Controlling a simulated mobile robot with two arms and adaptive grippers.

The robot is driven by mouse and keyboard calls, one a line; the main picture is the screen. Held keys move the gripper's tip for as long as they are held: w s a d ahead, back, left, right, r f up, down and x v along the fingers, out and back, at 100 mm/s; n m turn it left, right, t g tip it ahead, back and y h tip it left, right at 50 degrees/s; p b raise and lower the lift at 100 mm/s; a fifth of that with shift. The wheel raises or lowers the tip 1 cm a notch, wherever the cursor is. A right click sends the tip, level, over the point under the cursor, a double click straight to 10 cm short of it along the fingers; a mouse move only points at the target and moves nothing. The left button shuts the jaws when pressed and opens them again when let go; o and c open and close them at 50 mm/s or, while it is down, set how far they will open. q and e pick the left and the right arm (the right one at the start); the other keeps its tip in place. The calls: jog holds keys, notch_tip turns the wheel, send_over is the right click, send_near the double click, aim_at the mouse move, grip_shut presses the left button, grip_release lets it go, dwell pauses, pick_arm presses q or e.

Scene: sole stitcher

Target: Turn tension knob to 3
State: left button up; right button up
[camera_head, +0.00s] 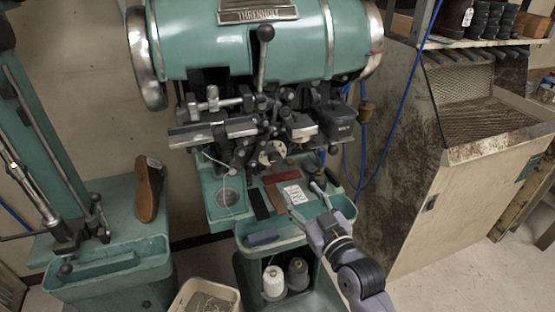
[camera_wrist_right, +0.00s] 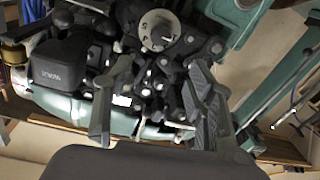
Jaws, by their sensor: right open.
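The tension knob appears to be the small pale round dial (camera_head: 272,153) on the front of the green stitching machine (camera_head: 250,45), below its dark mechanism. In the right wrist view the dial (camera_wrist_right: 159,31) shows dark marks around its face; I cannot read its setting. My right gripper (camera_head: 307,202) is open and empty, in front of and below the dial, apart from it. In the right wrist view the spread fingers of the right gripper (camera_wrist_right: 160,72) point toward the machine, with the dial between and beyond their tips. My left gripper is not in view.
A black box (camera_head: 334,118) juts out right of the mechanism. Thread spools (camera_head: 273,281) stand below. A brown shoe (camera_head: 149,190) is at left; a worn cabinet (camera_head: 420,200) is at right.

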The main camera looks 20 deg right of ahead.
aim_at(276, 161)
jog(key=w, duration=0.4)
jog(key=w+a+p, duration=0.1)
jog(key=w, duration=0.4)
jog(key=w+p, duration=0.1)
jog(key=w, duration=0.4)
jog(key=shift+a, duration=0.3)
jog(key=shift+w, duration=0.55)
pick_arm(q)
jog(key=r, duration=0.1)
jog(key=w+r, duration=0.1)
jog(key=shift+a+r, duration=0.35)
pick_arm(e)
jog(key=shift+c, duration=0.2)
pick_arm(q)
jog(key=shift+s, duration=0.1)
pick_arm(e)
jog(key=c, duration=1.1)
